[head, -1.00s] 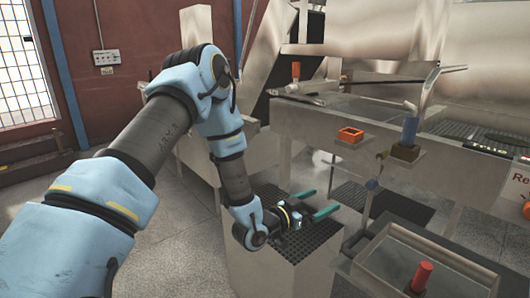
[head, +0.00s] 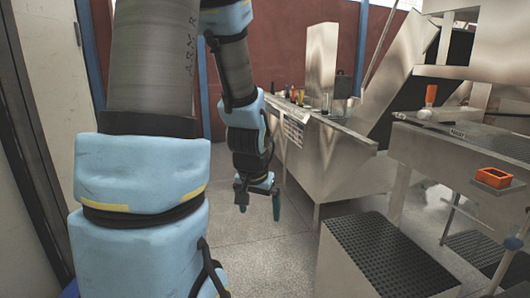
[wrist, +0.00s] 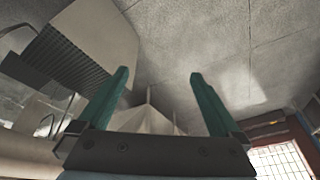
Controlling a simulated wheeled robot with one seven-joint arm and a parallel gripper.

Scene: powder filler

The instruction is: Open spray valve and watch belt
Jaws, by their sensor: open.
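My gripper (head: 259,204) is open and empty, hanging low over the floor beside the long steel bench in the head view. An orange-handled fitting (head: 431,95), possibly the spray valve, stands upright on the steel machine at the right, well apart from my gripper. I cannot make out a belt for certain; the sloping steel chute (head: 395,80) and a dark strip beside it are partly cut off or covered.
A grey step block with a black ridged top (head: 385,255) stands at the lower right; it also shows in the wrist view (wrist: 105,30). The steel bench (head: 330,150) carries small bottles. Floor around my gripper is clear.

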